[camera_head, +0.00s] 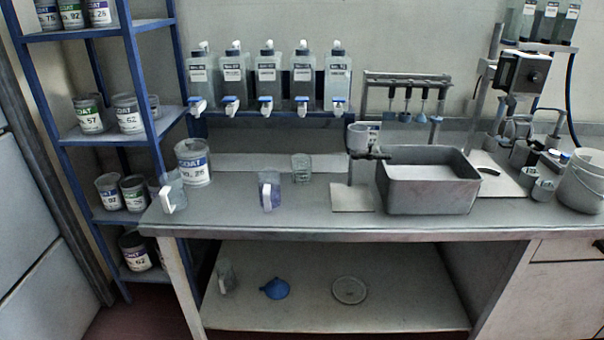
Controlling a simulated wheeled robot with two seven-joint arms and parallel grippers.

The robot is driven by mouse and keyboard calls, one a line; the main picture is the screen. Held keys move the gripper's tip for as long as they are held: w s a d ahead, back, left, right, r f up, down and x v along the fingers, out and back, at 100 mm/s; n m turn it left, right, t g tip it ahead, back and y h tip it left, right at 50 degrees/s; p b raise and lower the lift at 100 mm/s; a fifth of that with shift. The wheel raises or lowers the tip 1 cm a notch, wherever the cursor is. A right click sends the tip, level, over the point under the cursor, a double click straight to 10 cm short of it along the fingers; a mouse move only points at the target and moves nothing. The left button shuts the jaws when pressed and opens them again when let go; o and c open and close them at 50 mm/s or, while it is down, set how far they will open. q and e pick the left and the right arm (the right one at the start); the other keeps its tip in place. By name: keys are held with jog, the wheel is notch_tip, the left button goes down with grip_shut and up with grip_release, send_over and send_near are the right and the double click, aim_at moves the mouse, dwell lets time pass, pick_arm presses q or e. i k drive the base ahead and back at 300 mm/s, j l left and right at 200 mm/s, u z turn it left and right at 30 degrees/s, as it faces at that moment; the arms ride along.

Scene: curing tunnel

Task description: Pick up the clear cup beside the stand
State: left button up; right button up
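A small clear cup (301,168) stands upright on the workbench, left of the stand. The stand (352,197) has a flat pale base plate, an upright rod and a dark clamp, with a pale cup (358,137) held up at its top. Two other see-through vessels with white handles are on the bench: a bluish jug (269,190) nearer the front edge and a clear jug (173,190) at the left end. Neither of my grippers shows in the head view.
A grey metal basin (430,180) sits right of the stand. A labelled can (193,162) stands at the left. Several dispenser bottles (268,78) with taps hang over the bench's back. Bare bench top (320,212) lies in front of the clear cup.

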aim_at(301, 164)
jog(key=i+l, duration=0.85)
jog(key=i, duration=0.2)
jog(key=i+u, duration=0.05)
